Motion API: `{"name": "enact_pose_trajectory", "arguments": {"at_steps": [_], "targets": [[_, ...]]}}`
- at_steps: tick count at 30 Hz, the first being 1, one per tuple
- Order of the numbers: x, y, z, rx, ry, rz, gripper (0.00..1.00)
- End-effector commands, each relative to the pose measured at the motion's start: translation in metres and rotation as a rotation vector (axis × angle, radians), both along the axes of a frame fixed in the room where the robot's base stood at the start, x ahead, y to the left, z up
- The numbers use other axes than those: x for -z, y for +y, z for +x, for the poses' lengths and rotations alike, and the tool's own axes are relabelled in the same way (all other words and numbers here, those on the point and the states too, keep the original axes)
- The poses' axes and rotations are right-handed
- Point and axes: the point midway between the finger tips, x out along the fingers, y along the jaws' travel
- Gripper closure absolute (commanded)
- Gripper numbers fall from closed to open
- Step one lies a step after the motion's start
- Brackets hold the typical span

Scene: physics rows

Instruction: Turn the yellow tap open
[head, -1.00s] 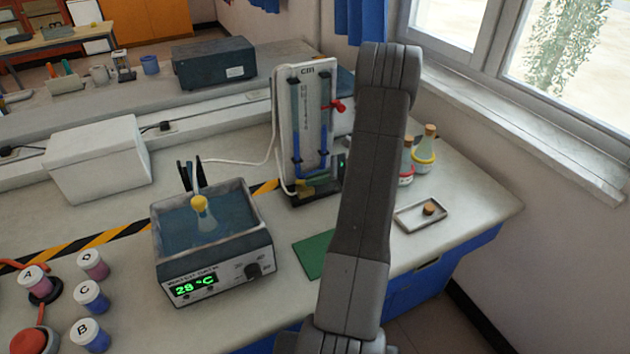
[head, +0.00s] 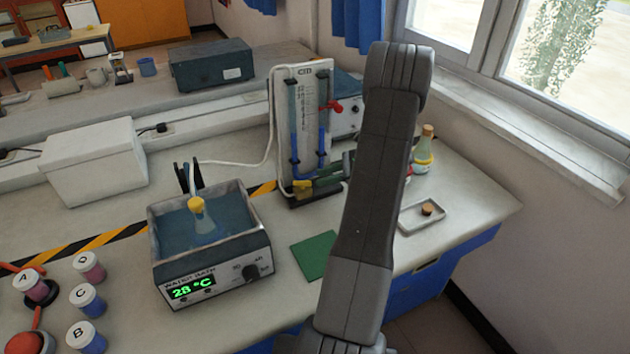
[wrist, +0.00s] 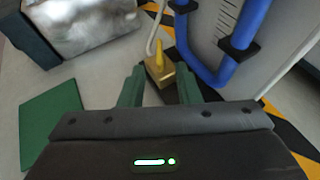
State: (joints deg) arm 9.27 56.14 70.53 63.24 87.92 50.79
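The yellow tap (head: 302,187) sits low on the front of the upright manometer board (head: 304,110). In the wrist view the tap (wrist: 158,66) has a yellow lever on a brass-coloured block, straight ahead of my gripper (wrist: 160,84). My gripper is open, with one green finger on each side of the tap's line. The fingertips are close to the block; I cannot tell whether they touch it. In the head view the green fingers reach the tap from the right, and my arm hides the rest of the gripper.
The blue manometer tube (wrist: 216,72) stands just right of the tap in the wrist view. A water bath (head: 212,240) holding a flask is left of the board. A green mat (head: 314,255) lies clear in front. A small tray (head: 423,217) and a bottle (head: 423,150) are at right.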

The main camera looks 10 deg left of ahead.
Motion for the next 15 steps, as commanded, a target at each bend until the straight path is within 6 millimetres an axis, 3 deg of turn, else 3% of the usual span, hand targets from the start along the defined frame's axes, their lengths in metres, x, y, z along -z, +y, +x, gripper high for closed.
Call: {"name": "enact_pose_trajectory", "arguments": {"at_steps": [6, 15], "targets": [[-0.018, -0.049, 0.005, 0.003, -0.003, -0.001, 0.70], [-0.035, -0.086, 0.009, 0.001, 0.000, -0.001, 0.70]]}}
